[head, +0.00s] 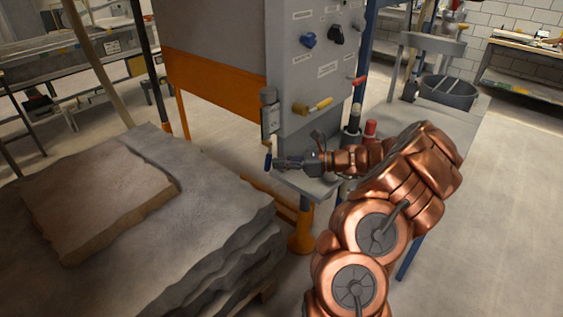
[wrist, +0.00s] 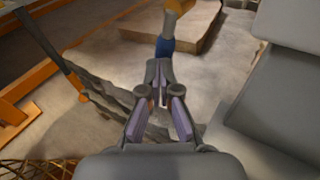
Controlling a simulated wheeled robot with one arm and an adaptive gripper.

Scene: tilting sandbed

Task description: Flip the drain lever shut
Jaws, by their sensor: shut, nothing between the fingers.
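A lever with a blue grip (head: 268,160) hangs down at the lower left corner of the grey control panel (head: 285,70), below a small grey box. It is probably the drain lever, but the labels are too small to read. In the wrist view its blue grip (wrist: 165,46) and brass-coloured stem (wrist: 178,8) are just beyond my fingertips. My gripper (head: 279,163) is shut and empty, close beside the blue grip from the right. It also shows in the wrist view (wrist: 159,72). I cannot tell whether the fingertips touch the grip.
A yellow-handled lever (head: 313,106), a red-handled lever (head: 358,80), a blue knob (head: 308,40) and a black knob (head: 337,33) sit on the panel. Dark and red bottles (head: 370,130) stand close behind my wrist. Stacked stone slabs (head: 170,190) fill the left front.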

